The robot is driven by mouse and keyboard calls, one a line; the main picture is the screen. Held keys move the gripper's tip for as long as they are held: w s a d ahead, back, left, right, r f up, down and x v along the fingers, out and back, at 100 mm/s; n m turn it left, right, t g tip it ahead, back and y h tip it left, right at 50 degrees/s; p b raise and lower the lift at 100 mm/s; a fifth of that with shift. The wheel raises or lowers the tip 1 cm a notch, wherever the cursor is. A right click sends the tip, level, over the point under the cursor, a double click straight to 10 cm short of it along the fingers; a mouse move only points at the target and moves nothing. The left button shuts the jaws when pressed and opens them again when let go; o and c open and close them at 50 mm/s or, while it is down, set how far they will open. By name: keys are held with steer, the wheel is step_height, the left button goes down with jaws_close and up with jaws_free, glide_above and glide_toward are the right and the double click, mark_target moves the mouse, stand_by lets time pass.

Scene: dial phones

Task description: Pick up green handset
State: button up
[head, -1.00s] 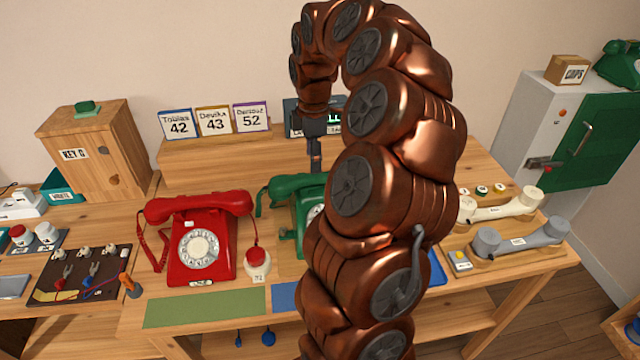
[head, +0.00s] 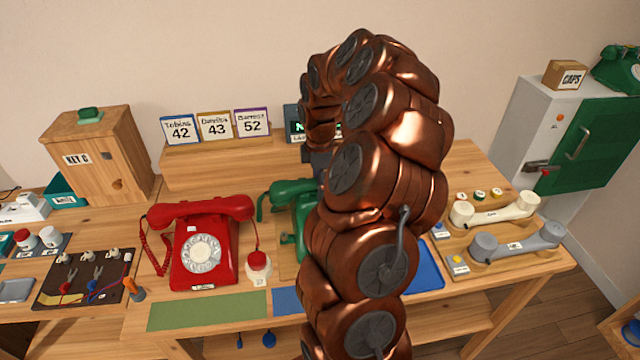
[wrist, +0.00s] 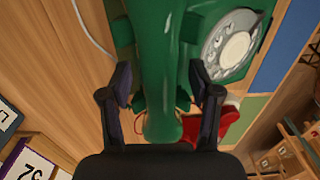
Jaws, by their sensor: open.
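The green phone (head: 302,228) stands on the bench in the head view, right of the red phone, mostly hidden behind my arm. Its green handset (head: 292,186) lies across the top, and only its left end shows there. In the wrist view the green handset (wrist: 158,70) runs up the middle of the picture, with the white dial (wrist: 231,45) to its right. My gripper (wrist: 162,88) is open, with one finger on each side of the handset. I cannot tell whether the fingers touch it.
A red phone (head: 203,240) with its handset on stands to the left. A cream handset (head: 500,208) and a grey handset (head: 515,243) lie at the right. Number cards (head: 216,126) stand on the shelf behind. Green and blue mats (head: 207,310) lie at the front edge.

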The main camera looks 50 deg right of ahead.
steer(key=shift+f, duration=0.2)
jaws_close()
stand_by(0.4)
